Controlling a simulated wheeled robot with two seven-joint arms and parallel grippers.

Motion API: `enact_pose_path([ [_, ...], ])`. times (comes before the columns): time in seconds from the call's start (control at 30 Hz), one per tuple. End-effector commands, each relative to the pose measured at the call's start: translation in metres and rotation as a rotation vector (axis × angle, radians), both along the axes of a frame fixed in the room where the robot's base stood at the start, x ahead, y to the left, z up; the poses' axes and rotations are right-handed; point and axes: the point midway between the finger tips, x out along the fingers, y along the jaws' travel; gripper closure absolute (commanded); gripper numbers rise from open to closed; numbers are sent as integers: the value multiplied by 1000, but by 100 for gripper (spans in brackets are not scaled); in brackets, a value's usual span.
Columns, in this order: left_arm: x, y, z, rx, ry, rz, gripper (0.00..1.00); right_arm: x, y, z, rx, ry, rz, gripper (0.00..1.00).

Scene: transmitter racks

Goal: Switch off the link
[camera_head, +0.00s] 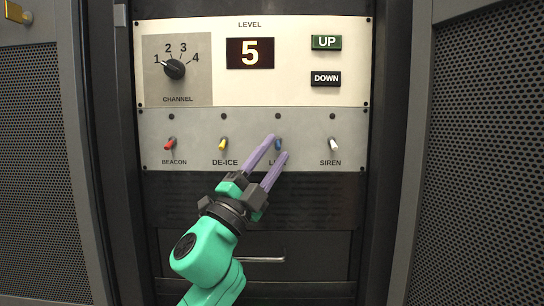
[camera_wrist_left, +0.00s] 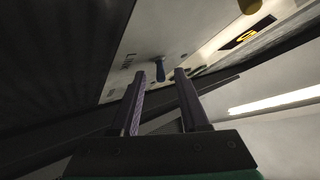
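The link switch is a small blue-tipped toggle (camera_head: 278,144) on the lower grey panel, third from the left; its label is partly covered by my gripper. In the left wrist view the blue toggle (camera_wrist_left: 160,72) stands just beyond my fingertips, roughly in line with the gap between them, with the LINK label beside it. My left gripper (camera_head: 277,147) has its two purple fingers apart, empty, with the tips beside the toggle in the head view. It also shows in the left wrist view (camera_wrist_left: 170,74). I cannot tell whether a finger touches the toggle. My right gripper is not in view.
Red beacon (camera_head: 170,144), yellow de-ice (camera_head: 222,144) and white siren (camera_head: 334,145) toggles share the panel. Above are the channel knob (camera_head: 174,68), a level display (camera_head: 250,53) reading 5, and UP (camera_head: 326,42) and DOWN (camera_head: 325,79) buttons. A drawer handle (camera_head: 262,259) is below.

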Motion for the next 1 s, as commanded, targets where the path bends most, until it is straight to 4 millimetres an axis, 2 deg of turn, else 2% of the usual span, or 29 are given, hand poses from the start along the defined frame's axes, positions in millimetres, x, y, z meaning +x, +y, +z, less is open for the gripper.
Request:
enact_pose_path([
  [0.27,0,1,0,0,1,1,56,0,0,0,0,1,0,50],
  [0.43,-8,8,-11,0,1,3,56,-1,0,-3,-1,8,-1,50],
  [0.57,-27,23,-32,0,3,2,56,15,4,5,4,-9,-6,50],
  [0.8,-71,56,-76,1,4,0,56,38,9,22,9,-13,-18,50],
  [1.0,-89,70,-90,1,1,0,56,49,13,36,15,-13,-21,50],
])
